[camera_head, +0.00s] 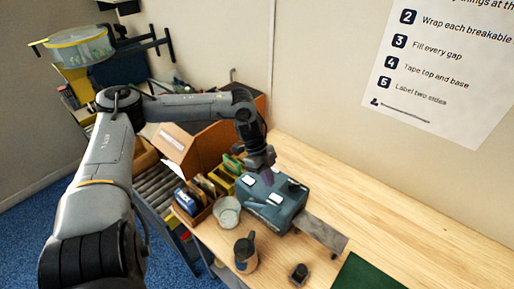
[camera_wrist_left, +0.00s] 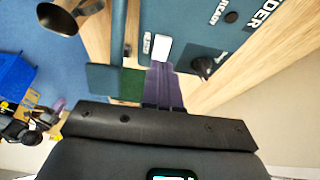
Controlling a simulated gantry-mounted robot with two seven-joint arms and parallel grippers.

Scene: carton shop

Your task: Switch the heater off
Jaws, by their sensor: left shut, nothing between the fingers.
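A blue-grey tabletop machine (camera_head: 284,215) stands on the wooden bench, with white parts on its top. In the left wrist view its panel (camera_wrist_left: 205,32) carries the word READY and a cut-off label ending in DER. A white switch (camera_wrist_left: 162,48) and a dark knob (camera_wrist_left: 203,67) sit on that panel. My left gripper (camera_head: 267,174) is over the machine's top. Its purple fingers (camera_wrist_left: 162,80) are shut and empty, with their tips just beside the white switch; I cannot tell whether they touch it. The switch's position is unclear. My right gripper is out of view.
A dark mug (camera_head: 246,254), a clear cup (camera_head: 227,212) and a small black object (camera_head: 299,273) stand near the machine. A metal plate (camera_head: 325,235) extends at its right, by a green mat (camera_head: 365,274). An open cardboard box (camera_head: 205,147) is behind. The bench's right is clear.

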